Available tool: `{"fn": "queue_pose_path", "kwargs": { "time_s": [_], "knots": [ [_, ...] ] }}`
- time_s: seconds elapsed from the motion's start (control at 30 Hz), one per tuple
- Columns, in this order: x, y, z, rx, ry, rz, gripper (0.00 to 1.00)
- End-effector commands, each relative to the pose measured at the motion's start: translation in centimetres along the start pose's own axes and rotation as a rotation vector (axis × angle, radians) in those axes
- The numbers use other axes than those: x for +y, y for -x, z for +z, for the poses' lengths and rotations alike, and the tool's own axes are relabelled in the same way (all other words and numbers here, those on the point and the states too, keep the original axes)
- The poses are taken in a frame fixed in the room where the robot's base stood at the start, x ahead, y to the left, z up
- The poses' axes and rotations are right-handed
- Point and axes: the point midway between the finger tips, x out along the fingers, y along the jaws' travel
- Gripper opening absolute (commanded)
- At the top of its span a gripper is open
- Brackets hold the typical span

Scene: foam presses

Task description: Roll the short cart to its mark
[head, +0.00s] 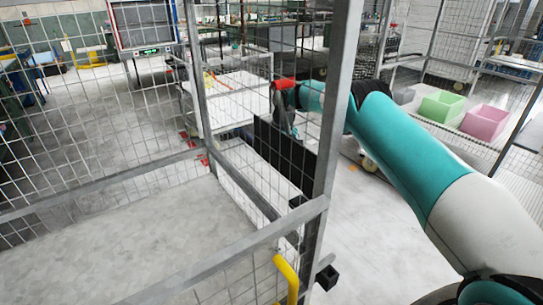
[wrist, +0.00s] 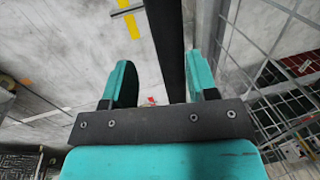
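A grey wire-mesh cart (head: 268,246) fills the near left of the head view, with tall posts, a pale deck and a yellow handle (head: 287,280). A lower white-topped unit (head: 238,96) stands behind its mesh; I cannot tell which is the short cart. My gripper (wrist: 162,74) is open in the wrist view, its two teal fingers apart. A dark upright bar (wrist: 167,40) shows between them, closer to the right finger, with a clear gap on the left. I cannot tell whether it touches. In the head view the fingertips are hidden near a black panel (head: 284,150).
A yellow floor marking (wrist: 131,14) lies at the top of the wrist view. Wire mesh (wrist: 262,62) runs close along the right there. Green (head: 441,106) and pink (head: 484,122) bins stand at the right of the head view. Floor at the left is clear.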

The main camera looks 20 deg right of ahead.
Motion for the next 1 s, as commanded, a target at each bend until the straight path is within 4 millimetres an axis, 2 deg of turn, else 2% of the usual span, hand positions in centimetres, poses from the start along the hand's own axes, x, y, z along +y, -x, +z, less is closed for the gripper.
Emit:
{"fn": "queue_pose_path", "kwargs": {
  "time_s": [0.03,0.43,0.57,0.87,0.97,1.0],
  "knots": [
    [0.1,1.1,0.0,0.004,-0.002,0.001,0.52],
    [1.2,7.3,0.9,0.008,-0.017,0.001,0.52],
    [1.4,7.9,1.0,0.008,-0.019,0.001,0.52],
    [1.5,7.9,1.0,0.011,-0.017,0.002,0.52],
    [1.1,10.0,0.5,0.041,0.020,0.007,0.52],
    [0.6,11.8,0.1,0.068,0.052,0.012,0.52]
  ]
}}
